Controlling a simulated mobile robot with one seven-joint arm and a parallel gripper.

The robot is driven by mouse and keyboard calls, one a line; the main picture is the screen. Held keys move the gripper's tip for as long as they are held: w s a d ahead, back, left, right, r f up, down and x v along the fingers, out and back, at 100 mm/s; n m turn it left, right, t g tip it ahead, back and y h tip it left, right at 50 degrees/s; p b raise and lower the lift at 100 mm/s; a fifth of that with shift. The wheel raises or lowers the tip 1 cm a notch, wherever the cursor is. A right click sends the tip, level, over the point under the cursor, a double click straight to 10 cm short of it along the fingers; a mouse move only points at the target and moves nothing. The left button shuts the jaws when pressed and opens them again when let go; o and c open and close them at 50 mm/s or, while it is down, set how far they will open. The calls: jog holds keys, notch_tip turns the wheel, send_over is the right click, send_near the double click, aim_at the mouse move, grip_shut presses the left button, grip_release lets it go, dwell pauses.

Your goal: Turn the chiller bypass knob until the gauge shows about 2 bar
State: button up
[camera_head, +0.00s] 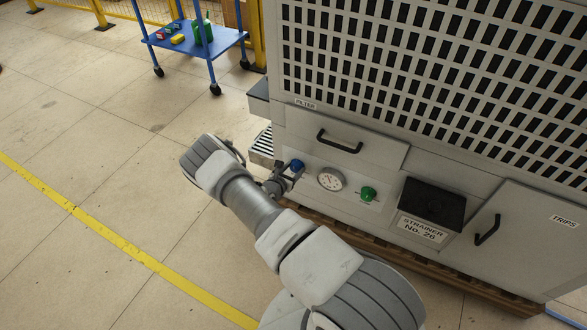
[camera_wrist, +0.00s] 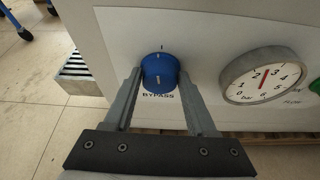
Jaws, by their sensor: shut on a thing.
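The blue bypass knob (camera_wrist: 160,68) is on the pale panel above the word BYPASS. A white mark on its face points roughly up, towards a tick on the panel. My gripper (camera_wrist: 160,76) has one finger on each side of the knob and is shut on it. In the head view my gripper (camera_head: 286,178) reaches the knob (camera_head: 296,166) from the left. The round gauge (camera_wrist: 262,80) is just right of the knob. The gauge also shows in the head view (camera_head: 331,179), too small to read.
A green knob (camera_head: 369,193) is right of the gauge. A black box (camera_head: 432,203) stands out above the STRAINER label. Handles stick out from the FILTER drawer (camera_head: 340,142) and TRIPS door (camera_head: 487,230). A blue trolley (camera_head: 196,42) stands behind. The floor at left is clear.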

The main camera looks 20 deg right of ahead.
jog(key=m+p, duration=0.1)
jog(key=p, duration=0.1)
jog(key=m+t+p, duration=0.1)
jog(key=p, duration=0.1)
jog(key=shift+s+d+r+t+y, duration=0.2)
jog(key=shift+d+t+y, duration=0.1)
jog(key=shift+y, duration=0.1)
jog(key=m+p, duration=0.1)
jog(key=m+t, duration=0.1)
jog(key=m+t+y+p, duration=0.1)
jog(key=m, duration=0.1)
jog(key=shift+s+d+f+p, duration=0.1)
jog(key=shift+f+p, duration=0.2)
jog(key=shift+p, duration=0.05)
jog(key=m+t, duration=0.1)
jog(key=m, duration=0.1)
jog(key=m+t, duration=0.1)
jog(key=m, duration=0.1)
jog(key=shift+f+t, duration=0.3)
jog(key=shift+f, duration=0.05)
jog(key=shift+m+t+h+b, duration=0.3)
jog(key=shift+m+t+b, duration=0.5)
jog(key=shift+m, duration=1.1)
jog(key=shift+d, duration=0.1)
jog(key=o, duration=1.3)
jog(key=shift+o, duration=0.4)
jog(key=shift+f, duration=0.1)
jog(key=shift+s+a, duration=0.15)
jog(key=shift+a, duration=0.05)
